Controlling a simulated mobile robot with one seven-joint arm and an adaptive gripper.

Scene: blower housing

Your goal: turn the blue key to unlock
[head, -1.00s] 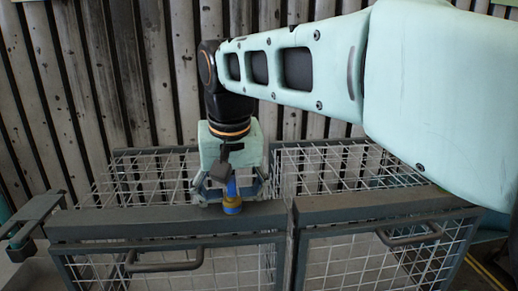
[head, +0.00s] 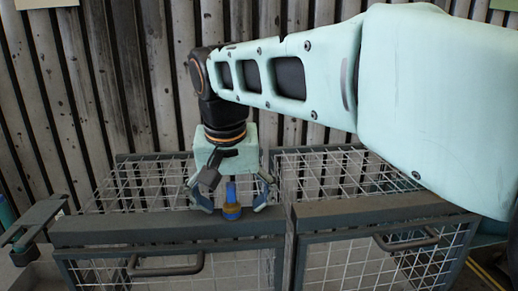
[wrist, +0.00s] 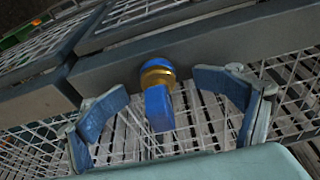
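The blue key (head: 231,191) stands upright on a brass-coloured lock (head: 232,211) with a blue ring, at the top front rail of the left cage. In the wrist view the blue key (wrist: 159,108) points down from the lock (wrist: 157,74). My gripper (head: 233,199) is open around the key. In the wrist view my gripper (wrist: 168,115) has one finger on each side of the key, with a clear gap on both sides. Nothing is held.
Two wire-mesh cages with dark frames stand side by side, each with a front handle, one on the left (head: 165,269) and one on the right (head: 407,240). A grey bracket (head: 38,222) sticks out at the far left. A corrugated wall (head: 110,80) stands behind.

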